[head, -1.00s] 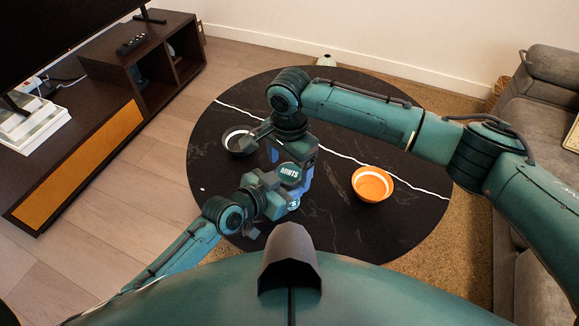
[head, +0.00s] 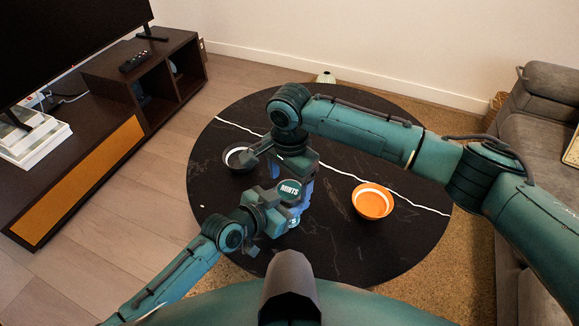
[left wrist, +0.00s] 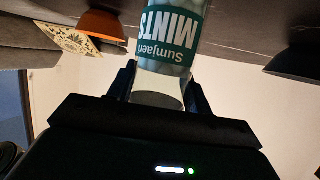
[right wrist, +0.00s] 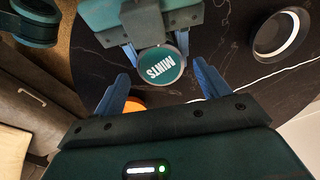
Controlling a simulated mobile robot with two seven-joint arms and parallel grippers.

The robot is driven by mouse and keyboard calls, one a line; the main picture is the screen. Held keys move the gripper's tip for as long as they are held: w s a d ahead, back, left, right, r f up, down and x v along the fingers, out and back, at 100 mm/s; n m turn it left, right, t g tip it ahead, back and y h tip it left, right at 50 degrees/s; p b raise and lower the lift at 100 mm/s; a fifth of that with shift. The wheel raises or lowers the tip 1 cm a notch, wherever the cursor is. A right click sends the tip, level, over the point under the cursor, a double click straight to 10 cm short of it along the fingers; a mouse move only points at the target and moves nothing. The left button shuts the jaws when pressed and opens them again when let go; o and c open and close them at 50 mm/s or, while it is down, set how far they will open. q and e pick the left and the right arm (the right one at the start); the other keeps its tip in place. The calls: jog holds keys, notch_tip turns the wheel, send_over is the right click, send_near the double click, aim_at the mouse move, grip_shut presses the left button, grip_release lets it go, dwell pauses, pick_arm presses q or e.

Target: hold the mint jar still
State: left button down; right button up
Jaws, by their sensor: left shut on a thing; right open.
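The mint jar is clear with a teal label and a round teal "MINTS" lid (head: 289,190). My left gripper (left wrist: 160,88) is shut on the jar (left wrist: 170,42), with its fingers on either side of the clear end in the left wrist view. In the head view the jar is over the front part of the black round table, its body mostly hidden by my grippers. My right gripper (right wrist: 161,76) is open, and in its wrist view the lid (right wrist: 162,64) shows between its fingertips.
An orange bowl (head: 372,203) stands on the black table (head: 350,255) to the right of the jar. A dark bowl (head: 236,163) with a white inner band is at its left. A grey sofa (head: 515,130) is at the right, a dark TV cabinet (head: 105,100) at the left.

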jog(key=shift+f, duration=1.2)
jog(key=shift+c, duration=0.5)
jog(key=c, duration=0.9)
jog(key=o, duration=1.1)
jog(key=shift+r, duration=2.3)
pick_arm(q)
jog(key=c, duration=0.5)
grip_release()
